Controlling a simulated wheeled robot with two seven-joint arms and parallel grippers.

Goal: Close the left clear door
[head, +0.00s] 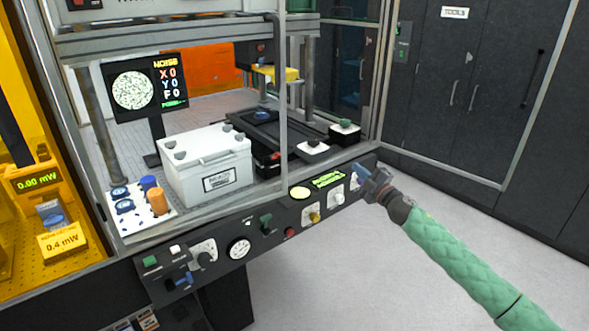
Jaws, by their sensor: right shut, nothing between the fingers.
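The clear enclosure's front has a thin grey upright bar (283,90); I cannot tell for sure whether this is the left clear door's edge. A grey post (88,150) stands at the enclosure's left. A framed clear panel (480,110) stands swung out to the right, in front of dark cabinets. My right gripper (366,180) is shut and empty, close to the right end of the front control panel. I cannot tell whether it touches the panel. My left gripper is not in view.
Inside the enclosure are a white case (207,165), a dark stage (260,130) and a small screen (133,92). The control panel (262,236) carries knobs and buttons. An amber enclosure (60,265) is at left. The floor (370,270) in front is clear.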

